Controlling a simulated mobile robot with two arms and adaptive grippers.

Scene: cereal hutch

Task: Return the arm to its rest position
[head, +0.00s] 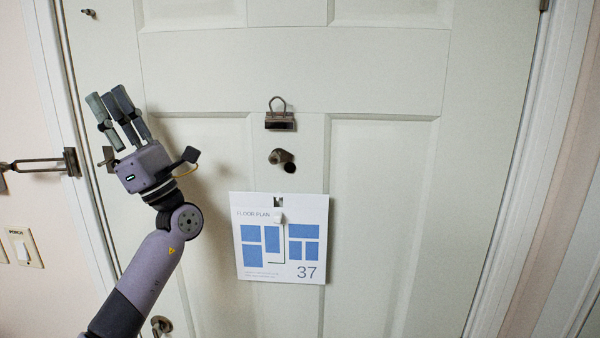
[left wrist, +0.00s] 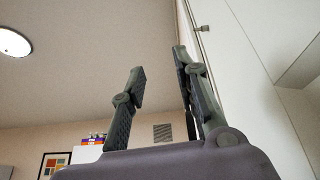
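My left arm (head: 148,272) rises from the lower left in front of a white panelled door. My left gripper (head: 108,96) points up near the door's left edge, with its fingers apart and nothing between them. The left wrist view also shows the gripper (left wrist: 161,62) with a clear gap between its dark padded fingers, pointing up toward the ceiling. My right arm and gripper are in neither view.
The white door (head: 385,180) fills the head view. It bears a metal clip (head: 280,121), a knob (head: 281,157) and a floor plan sign (head: 281,262). A metal latch (head: 40,164) and a light switch (head: 24,248) are at the left. A ceiling lamp (left wrist: 14,43) shows overhead.

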